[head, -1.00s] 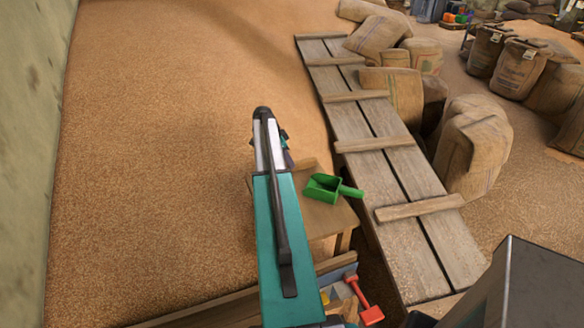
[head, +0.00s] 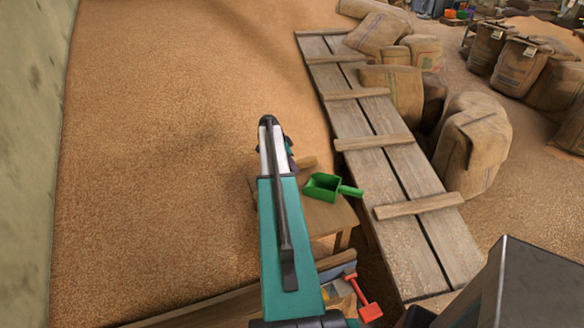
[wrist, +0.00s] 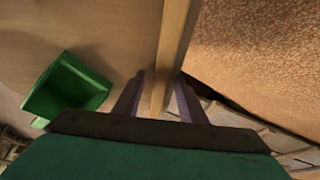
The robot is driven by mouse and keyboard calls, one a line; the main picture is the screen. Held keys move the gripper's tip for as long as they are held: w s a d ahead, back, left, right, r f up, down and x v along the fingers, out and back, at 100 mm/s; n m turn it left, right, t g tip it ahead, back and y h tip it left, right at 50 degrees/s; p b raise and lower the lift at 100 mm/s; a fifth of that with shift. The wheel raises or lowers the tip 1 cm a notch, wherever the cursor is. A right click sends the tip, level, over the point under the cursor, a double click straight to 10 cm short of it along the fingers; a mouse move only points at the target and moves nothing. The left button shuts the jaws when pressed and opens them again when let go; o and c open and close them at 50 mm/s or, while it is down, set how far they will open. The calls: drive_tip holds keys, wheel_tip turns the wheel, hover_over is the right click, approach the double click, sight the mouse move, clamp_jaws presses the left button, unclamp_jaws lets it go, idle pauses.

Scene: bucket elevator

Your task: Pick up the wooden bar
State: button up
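The wooden bar (wrist: 174,50) is a plain brown strip on the small wooden table (wrist: 85,25), close to the table's edge. In the wrist view it runs from the top down to between the two fingers of my gripper (wrist: 158,95). The fingers stand apart on either side of it, and I cannot tell whether they touch it.
A green scoop (head: 326,187) lies on the table right of my arm; it also shows in the wrist view (wrist: 70,88). A plank ramp (head: 385,150) with cross slats runs along the right. Sacks (head: 474,150) stand beyond it. Grain (head: 165,150) fills the left. A red shovel (head: 365,300) is below.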

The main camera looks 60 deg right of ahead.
drive_tip(key=shift+c, duration=0.5)
clamp_jaws()
drive_tip(key=shift+r, duration=0.1)
drive_tip(key=shift+r+b, duration=1.85)
drive_tip(key=shift+r, duration=3.1)
